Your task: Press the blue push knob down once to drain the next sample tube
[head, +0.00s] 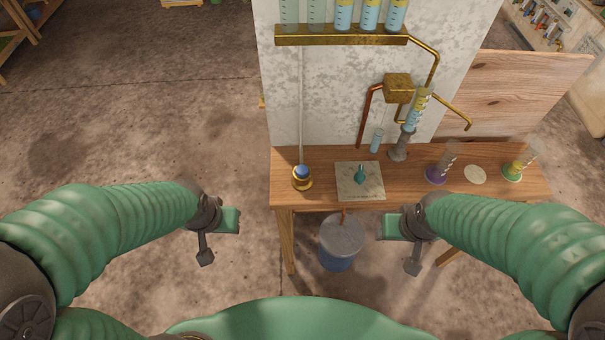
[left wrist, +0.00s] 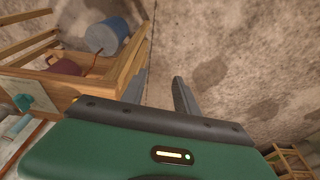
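The blue push knob (head: 302,171) sits in a brass collar at the left end of the wooden table, below a thin vertical rod. Several sample tubes (head: 343,14) stand on a brass rack (head: 340,36) on the wall; the two leftmost look pale, the others hold blue liquid under a yellow layer. My left gripper (head: 206,258) is left of the table, apart from the knob. The left wrist view shows its two fingers (left wrist: 162,80) spread with nothing between them. My right gripper (head: 413,268) hangs in front of the table; its finger gap cannot be made out.
The table (head: 400,188) also bears a plate (head: 347,190) with a teal handle (head: 360,175), a tilted measuring cylinder (head: 416,108) on a stand, a purple-based cylinder (head: 438,172), a white disc (head: 474,174) and a green-based cylinder (head: 514,170). A blue bucket (head: 338,260) stands below.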

